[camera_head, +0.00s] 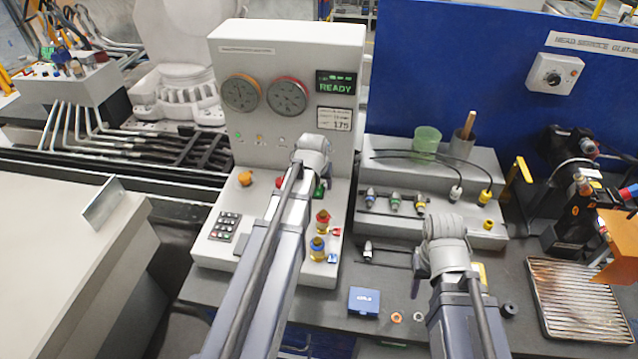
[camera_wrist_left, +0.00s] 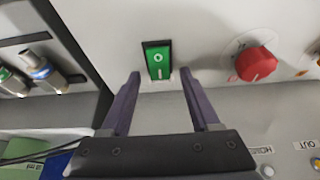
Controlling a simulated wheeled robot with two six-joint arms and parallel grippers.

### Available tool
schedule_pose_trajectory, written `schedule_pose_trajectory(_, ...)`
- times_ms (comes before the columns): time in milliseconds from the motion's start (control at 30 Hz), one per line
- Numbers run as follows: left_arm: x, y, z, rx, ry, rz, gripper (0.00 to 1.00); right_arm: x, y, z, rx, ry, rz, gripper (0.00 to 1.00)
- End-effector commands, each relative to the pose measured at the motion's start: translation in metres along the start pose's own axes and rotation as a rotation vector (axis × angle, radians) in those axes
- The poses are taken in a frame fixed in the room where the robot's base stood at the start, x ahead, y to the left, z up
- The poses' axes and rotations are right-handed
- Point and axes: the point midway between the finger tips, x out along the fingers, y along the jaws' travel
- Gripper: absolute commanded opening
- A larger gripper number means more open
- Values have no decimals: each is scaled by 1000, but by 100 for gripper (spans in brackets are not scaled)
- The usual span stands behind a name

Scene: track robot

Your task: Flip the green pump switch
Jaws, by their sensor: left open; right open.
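The green pump switch (camera_wrist_left: 158,61) is a green rocker in a black frame on the pale panel. In the left wrist view it lies between and just beyond the fingertips of my open left gripper (camera_wrist_left: 158,77). No contact with it shows. In the head view only a bit of the green switch (camera_head: 320,189) shows beside my left wrist, which hides the left fingers. My right gripper (camera_head: 440,262) is over the bench at the right, its fingers mostly hidden by its own wrist.
A red knob (camera_wrist_left: 257,64) sits close beside the switch. The pump cabinet (camera_head: 290,45) carries two gauges and a READY display (camera_head: 336,83). Red and yellow fittings (camera_head: 322,222) stand on the panel's right. A grey block (camera_head: 475,180) with hoses and a green cup (camera_head: 426,140) stands further right.

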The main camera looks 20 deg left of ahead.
Motion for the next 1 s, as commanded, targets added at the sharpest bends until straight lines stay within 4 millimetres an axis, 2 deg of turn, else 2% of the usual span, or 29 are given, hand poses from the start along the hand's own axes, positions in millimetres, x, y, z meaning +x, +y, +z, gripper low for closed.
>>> schedule_pose_trajectory(267, -20, 0, -1, 0, 0, 0, 62, -19, 2, 1, 0, 0, 0, 50)
schedule_pose_trajectory(600, -67, 0, -1, 0, 0, 0, 62, -62, 6, 4, -1, 0, 0, 50)
schedule_pose_trajectory(700, -75, 0, -1, 0, 0, 0, 62, -69, 7, 4, -2, 0, 0, 50)
schedule_pose_trajectory(1000, -77, 0, 0, 0, 0, 0, 62, -71, 7, 4, -2, 0, 0, 50)
